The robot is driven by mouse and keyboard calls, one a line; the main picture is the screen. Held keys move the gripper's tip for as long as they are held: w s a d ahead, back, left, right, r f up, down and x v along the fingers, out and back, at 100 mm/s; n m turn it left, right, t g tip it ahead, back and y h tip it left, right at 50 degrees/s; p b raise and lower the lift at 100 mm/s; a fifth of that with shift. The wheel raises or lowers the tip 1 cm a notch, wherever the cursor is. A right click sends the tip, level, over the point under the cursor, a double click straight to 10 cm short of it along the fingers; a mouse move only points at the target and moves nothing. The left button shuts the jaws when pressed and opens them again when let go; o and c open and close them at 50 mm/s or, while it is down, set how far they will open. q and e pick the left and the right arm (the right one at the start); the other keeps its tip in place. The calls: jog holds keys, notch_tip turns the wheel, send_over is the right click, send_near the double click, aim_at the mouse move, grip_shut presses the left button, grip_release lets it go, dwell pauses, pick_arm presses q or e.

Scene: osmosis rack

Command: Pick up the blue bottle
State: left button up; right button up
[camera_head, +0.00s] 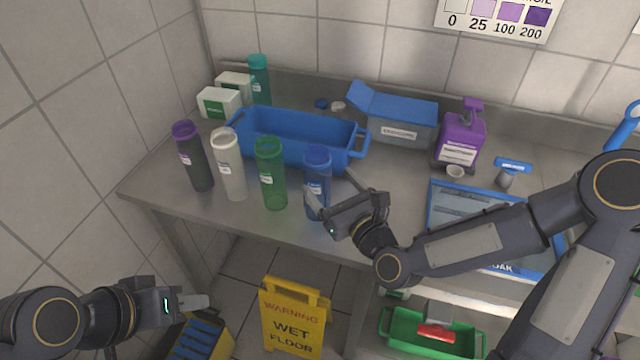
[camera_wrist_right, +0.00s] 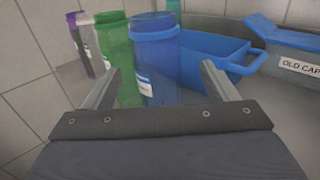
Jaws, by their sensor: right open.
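The blue bottle (camera_head: 317,170) stands upright near the front edge of the steel table, at the right end of a row of bottles. My right gripper (camera_head: 330,196) is open at the blue bottle, with one finger on each side of it in the head view. In the right wrist view the blue bottle (camera_wrist_right: 156,60) stands ahead, between the two open fingers (camera_wrist_right: 160,80); I cannot tell whether they touch it. My left gripper (camera_head: 195,302) is low at the left, away from the table; its finger gap cannot be made out.
A green bottle (camera_head: 270,175) stands close left of the blue one, then white (camera_head: 229,165) and purple (camera_head: 194,158) bottles. A blue crate (camera_head: 300,130) is close behind. A purple pump bottle (camera_head: 460,138) and blue-framed tray (camera_head: 437,215) are right. A yellow sign (camera_head: 293,318) stands below.

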aim_at(314, 166)
jog(key=x, duration=0.2)
jog(key=p+x, duration=0.1)
jog(key=x, duration=0.1)
jog(key=p+x, duration=0.1)
jog(key=x, duration=0.1)
jog(key=shift+w+a+r, duration=0.2)
jog(key=shift+a+r, duration=0.15)
jog(key=shift+r, duration=0.05)
jog(key=shift+w+a+f+p, duration=0.1)
jog(key=shift+w+p, duration=0.2)
jog(key=c, duration=1.2)
jog(key=shift+c, duration=0.6)
